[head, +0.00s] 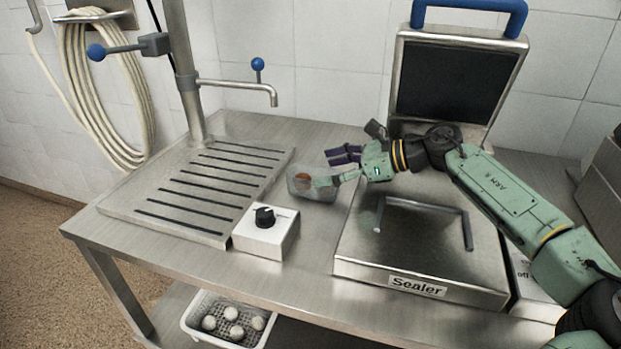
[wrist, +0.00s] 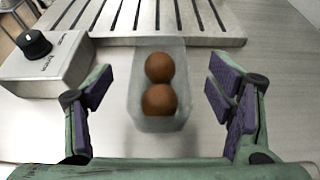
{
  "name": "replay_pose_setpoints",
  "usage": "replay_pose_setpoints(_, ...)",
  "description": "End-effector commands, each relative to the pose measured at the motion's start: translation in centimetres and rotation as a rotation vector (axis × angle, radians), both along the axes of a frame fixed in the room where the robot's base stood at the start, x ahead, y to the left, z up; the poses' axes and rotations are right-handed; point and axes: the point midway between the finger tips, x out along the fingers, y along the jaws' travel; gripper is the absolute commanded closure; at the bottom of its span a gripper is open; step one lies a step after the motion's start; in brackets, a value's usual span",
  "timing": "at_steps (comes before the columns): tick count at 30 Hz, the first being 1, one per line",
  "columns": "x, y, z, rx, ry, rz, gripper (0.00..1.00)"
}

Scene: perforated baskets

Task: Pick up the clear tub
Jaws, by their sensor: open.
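The clear tub (head: 311,185) stands on the metal table between the slatted drain plate and the sealer. In the wrist view the clear tub (wrist: 148,122) holds two brown, egg-like balls, one behind the other. My gripper (head: 335,168) is at the tub's right side in the head view. In the wrist view my gripper (wrist: 160,93) is open, with one purple-padded finger on each side of the tub and a gap between each pad and the tub walls. The tub's near end lies between the fingers.
The slatted drain plate (head: 205,185) with its tap column lies left of the tub. A white control box with a black knob (head: 266,232) sits in front. The sealer (head: 420,255), lid raised, stands to the right. A white perforated basket (head: 229,318) with several white balls is below.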

Motion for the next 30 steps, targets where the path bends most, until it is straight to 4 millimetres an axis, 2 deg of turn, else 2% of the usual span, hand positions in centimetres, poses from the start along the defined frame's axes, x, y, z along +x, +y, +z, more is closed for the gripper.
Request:
replay_pose_setpoints(7,0.9,3.1,-0.3,0.000,0.002,0.007,0.25)
replay_pose_setpoints(13,1.7,5.4,-1.6,0.001,0.001,0.005,0.25)
replay_pose_setpoints(22,1.8,5.8,-2.1,0.002,0.000,0.004,0.25)
replay_pose_setpoints(30,1.8,5.8,-2.0,0.002,0.000,0.004,0.43)
